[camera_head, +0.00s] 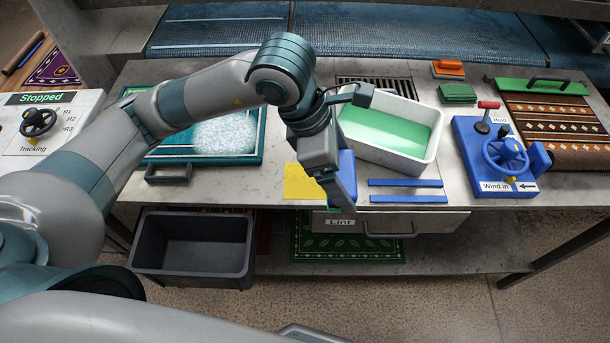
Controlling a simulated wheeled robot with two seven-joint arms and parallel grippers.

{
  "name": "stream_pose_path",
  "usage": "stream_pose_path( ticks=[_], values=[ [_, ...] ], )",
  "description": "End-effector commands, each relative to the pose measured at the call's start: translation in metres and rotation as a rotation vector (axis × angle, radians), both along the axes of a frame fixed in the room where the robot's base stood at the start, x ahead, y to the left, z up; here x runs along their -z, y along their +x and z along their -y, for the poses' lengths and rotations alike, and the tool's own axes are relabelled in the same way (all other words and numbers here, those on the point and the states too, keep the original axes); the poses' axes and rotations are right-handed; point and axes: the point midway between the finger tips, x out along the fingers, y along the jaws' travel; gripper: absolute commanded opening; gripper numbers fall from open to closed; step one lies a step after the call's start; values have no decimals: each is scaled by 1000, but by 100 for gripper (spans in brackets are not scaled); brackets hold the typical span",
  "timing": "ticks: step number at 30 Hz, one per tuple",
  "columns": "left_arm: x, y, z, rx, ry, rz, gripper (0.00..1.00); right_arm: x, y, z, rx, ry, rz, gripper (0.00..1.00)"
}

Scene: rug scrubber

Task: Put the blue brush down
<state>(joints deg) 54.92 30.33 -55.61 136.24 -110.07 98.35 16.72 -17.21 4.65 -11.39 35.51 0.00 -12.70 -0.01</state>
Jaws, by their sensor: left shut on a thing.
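My left gripper (340,192) reaches in from the left over the front middle of the metal table. It is shut on the blue brush (347,166), which shows only as a blue patch behind the fingers. Most of the brush is hidden, so I cannot tell whether it touches the table. A yellow patch (300,184) lies just left of the gripper. Two blue strips (405,182) lie flat on the table just right of it. My right gripper is not in view.
A white tub (427,158) of green liquid stands behind the strips. A blue-framed tray (256,150) with a foamy rug is at left. A blue handwheel unit (490,165) and a patterned rug (545,125) are at right. A black bin (190,255) sits below.

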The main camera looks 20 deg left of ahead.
Motion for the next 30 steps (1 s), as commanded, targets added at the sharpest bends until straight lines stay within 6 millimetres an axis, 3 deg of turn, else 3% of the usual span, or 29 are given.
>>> stream_pose_path(
  ticks=[10, 24, 30],
  values=[
    [7, 8, -11, -3, 1, -4, 57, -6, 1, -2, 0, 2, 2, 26],
    [54, 54, -79, -3, 3, -4, 57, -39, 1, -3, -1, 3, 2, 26],
    [68, 66, -94, -1, 1, -2, 57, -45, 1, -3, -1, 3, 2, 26]
  ],
)
